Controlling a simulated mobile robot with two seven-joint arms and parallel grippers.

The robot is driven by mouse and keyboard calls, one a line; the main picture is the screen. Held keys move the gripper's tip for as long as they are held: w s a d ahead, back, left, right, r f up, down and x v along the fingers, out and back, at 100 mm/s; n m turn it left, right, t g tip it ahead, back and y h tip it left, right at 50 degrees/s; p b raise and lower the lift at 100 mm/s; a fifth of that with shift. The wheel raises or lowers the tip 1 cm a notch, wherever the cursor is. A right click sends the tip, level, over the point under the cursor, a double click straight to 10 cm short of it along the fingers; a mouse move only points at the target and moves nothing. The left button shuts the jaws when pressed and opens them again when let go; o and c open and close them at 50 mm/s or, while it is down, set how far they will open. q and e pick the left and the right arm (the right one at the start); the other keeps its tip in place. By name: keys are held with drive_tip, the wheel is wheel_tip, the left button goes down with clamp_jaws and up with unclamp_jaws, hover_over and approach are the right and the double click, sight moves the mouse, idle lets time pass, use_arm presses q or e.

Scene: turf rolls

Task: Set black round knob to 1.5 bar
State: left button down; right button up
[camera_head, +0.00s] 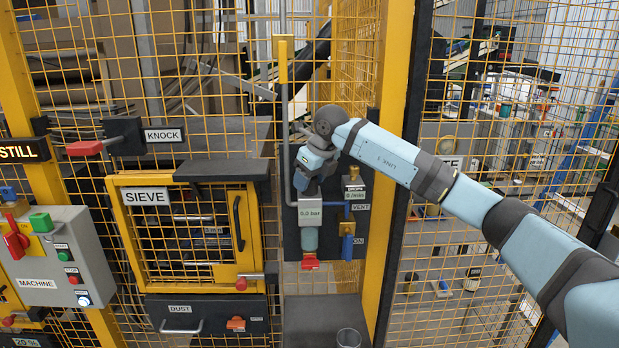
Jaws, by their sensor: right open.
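My right gripper (304,184) is over the air unit on the dark panel, its wrist bent down from above. It is open, but its fingertips are hard to make out. The black round knob cannot be picked out; my gripper covers the spot above the pressure display. The grey pressure display (310,213) just below the gripper appears to read 0.0 bar. Whether the gripper touches the knob cannot be told. My left gripper is out of view.
Right of the display are blue levers, one (347,247) below the VENT label (361,207). A red tab (310,264) sits under the bowl. A yellow post (392,150) stands close on the right.

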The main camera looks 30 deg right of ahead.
drive_tip(key=shift+f, duration=0.1)
drive_tip(key=c, duration=0.7)
drive_tip(key=shift+o, duration=0.2)
